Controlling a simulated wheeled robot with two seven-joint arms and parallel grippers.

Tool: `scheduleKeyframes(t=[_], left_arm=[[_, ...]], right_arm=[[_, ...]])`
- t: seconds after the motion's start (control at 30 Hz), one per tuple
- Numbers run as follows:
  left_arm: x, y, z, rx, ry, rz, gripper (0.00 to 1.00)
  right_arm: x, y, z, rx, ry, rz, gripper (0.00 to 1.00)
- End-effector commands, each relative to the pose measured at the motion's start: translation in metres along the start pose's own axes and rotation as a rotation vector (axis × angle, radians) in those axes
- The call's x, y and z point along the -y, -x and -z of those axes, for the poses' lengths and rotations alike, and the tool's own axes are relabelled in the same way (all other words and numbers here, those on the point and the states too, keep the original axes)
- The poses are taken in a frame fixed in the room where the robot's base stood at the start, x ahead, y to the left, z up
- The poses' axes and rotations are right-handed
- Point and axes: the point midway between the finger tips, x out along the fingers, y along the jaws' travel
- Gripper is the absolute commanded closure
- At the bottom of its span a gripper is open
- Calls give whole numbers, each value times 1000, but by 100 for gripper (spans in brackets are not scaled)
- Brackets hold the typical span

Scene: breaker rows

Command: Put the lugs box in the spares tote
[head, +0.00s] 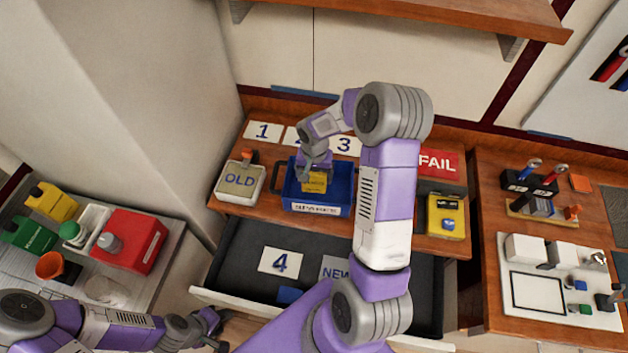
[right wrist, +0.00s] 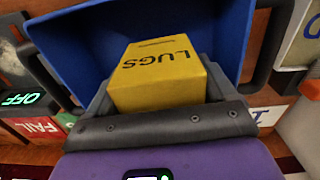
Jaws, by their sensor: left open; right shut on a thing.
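The yellow lugs box (head: 314,183) is held between the jaws of my right gripper (head: 314,170), which is shut on it. The right wrist view shows the box (right wrist: 160,76) with its LUGS label upside down. The blue spares tote (head: 340,191) stands on the wooden worktop with a white label on its front. The box is over or within the tote's opening; I cannot tell whether it touches the bottom. The tote's blue wall (right wrist: 85,50) also shows behind the box. My left gripper (head: 219,328) is open and empty at the lower left, away from the tote.
A tray marked OLD (head: 239,183) stands left of the tote. A red FAIL sign (head: 438,163) and a yellow device (head: 446,216) lie to the right. An open drawer (head: 232,262) below holds cards. Number cards lie behind the tote. A side table at left holds bottles.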

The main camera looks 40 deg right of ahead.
Motion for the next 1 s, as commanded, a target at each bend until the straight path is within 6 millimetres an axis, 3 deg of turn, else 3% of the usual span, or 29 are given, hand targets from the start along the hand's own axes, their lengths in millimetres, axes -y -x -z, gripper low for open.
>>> scheduleKeyframes(t=[0.23, 0.63, 0.67, 0.7, 0.77, 1.0], left_arm=[[0, 0, 0, -1, 0, 0, 57], [2, -5, 0, -1, 0, 0, 57], [2, -5, 0, -1, 0, 0, 57], [1, -4, 0, -1, 0, 0, 57], [1, -4, 0, -1, 0, 0, 57], [1, -3, 0, -1, 0, 0, 57]], right_arm=[[0, -32, 0, 2, -1, 0, 56], [0, -38, 0, -1, 0, 1, 56], [0, -38, 0, 0, -1, 0, 13], [0, -37, 0, 0, 0, 0, 7], [0, -37, 0, 0, 0, 0, 0], [0, -36, 0, 1, 0, 0, 0]])
